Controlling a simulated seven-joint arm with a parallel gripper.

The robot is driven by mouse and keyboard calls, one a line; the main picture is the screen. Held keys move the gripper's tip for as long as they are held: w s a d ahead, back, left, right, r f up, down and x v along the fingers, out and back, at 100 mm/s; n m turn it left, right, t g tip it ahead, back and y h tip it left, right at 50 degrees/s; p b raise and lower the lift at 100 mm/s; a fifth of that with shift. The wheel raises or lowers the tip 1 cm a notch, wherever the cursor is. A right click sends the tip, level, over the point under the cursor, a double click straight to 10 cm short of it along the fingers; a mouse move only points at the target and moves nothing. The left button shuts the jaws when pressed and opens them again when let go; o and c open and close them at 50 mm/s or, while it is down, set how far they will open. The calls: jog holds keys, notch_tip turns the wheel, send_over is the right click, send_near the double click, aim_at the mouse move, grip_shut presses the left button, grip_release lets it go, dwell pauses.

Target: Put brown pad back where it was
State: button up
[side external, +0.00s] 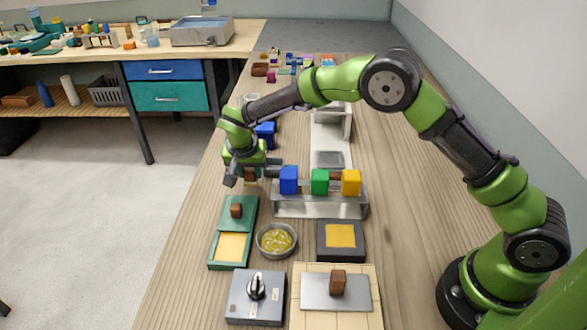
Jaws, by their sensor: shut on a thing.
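My gripper (250,175) is above the wooden bench, left of the grey metal stand. It is shut on a small brown block (250,174), which looks like the brown pad, though my fingers hide part of it. I cannot tell from this view how high the held block is above the bench.
The grey stand (320,206) carries blue, green and yellow blocks close right of my gripper. A metal bowl (276,240), a dark tray with a yellow square (341,236), a grey knob box (255,298) and a metal plate with brown handle (335,291) stand nearer. A blue object (265,133) is behind.

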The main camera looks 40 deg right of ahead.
jog(key=shift+f, duration=1.05)
jog(key=shift+f, duration=0.15)
jog(key=o, duration=1)
